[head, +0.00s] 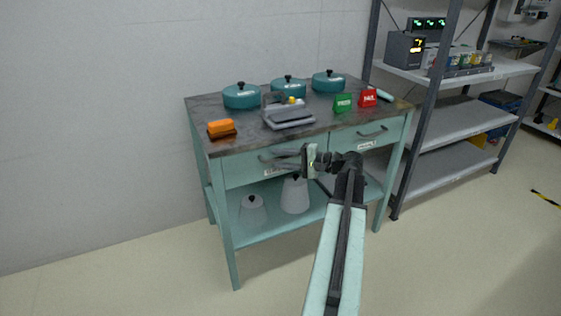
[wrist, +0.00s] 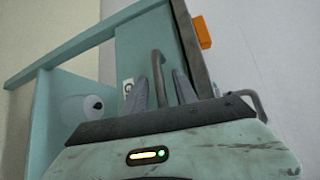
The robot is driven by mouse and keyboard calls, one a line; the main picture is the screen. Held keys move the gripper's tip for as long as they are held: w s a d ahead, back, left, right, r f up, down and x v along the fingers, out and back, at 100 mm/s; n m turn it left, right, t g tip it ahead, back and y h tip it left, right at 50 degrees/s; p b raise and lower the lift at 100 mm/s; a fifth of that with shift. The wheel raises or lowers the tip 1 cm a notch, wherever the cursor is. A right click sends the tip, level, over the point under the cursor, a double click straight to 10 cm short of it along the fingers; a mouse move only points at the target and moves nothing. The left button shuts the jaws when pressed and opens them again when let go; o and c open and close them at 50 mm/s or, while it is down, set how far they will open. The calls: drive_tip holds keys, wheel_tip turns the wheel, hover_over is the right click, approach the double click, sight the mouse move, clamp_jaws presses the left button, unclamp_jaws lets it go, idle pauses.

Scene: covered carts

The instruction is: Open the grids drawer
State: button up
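The teal cart has two drawers side by side under its top. The left drawer (head: 242,171) looks shut; its dark handle (head: 264,158) is partly behind my gripper (head: 276,160). Its label is mostly hidden, so I cannot read it. In the wrist view the handle (wrist: 157,70) stands between the two fingers of my gripper (wrist: 162,82), with a gap on each side. The fingers are open and not closed on it. The right drawer (head: 392,131) looks shut, with its own handle (head: 372,133) and a label too small to read.
Grey covered items (head: 295,195) stand on the lower shelf. A metal rack (head: 455,120) stands right. Floor in front is clear.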

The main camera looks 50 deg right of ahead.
drive_tip(key=shift+w, duration=0.1)
clamp_jaws()
idle(1.3)
